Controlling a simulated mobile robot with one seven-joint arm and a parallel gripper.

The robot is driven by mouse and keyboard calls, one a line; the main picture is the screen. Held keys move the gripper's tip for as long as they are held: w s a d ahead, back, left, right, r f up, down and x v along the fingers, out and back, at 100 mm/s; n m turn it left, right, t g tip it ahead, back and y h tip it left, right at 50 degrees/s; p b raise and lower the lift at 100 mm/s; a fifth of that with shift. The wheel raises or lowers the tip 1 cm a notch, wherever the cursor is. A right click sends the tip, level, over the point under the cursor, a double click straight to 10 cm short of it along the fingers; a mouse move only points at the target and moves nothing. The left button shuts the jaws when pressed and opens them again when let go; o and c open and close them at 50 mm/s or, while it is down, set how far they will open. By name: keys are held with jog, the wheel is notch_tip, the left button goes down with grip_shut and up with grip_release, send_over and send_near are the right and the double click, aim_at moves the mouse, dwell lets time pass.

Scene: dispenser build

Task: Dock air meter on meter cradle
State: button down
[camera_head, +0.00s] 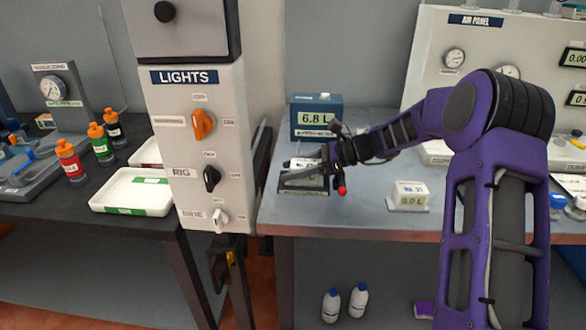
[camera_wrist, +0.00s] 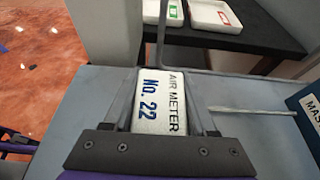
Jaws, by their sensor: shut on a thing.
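The air meter (camera_wrist: 160,105) is a white block printed "AIR METER No. 22" in the wrist view. My gripper (camera_wrist: 165,88) is shut on it, one finger along each long side. In the head view my gripper (camera_head: 308,172) reaches left over the blue-grey bench, and the white meter (camera_head: 304,163) shows partly behind its fingers. A dark low block with a pale label (camera_head: 304,190) sits just below my gripper; it may be the meter cradle. I cannot tell whether the meter touches it.
A blue box reading 6.8 L (camera_head: 316,118) stands behind my gripper. The lights panel (camera_head: 197,150) rises to the left. Bare bench (camera_head: 350,215) lies in front.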

jog(key=shift+c, duration=1)
grip_release()
jog(key=shift+d+r, duration=0.2)
jog(key=shift+r, duration=0.05)
jog(key=p+v, duration=0.2)
jog(key=v, duration=0.9)
jog(key=shift+d, duration=0.3)
jog(key=shift+a, duration=0.1)
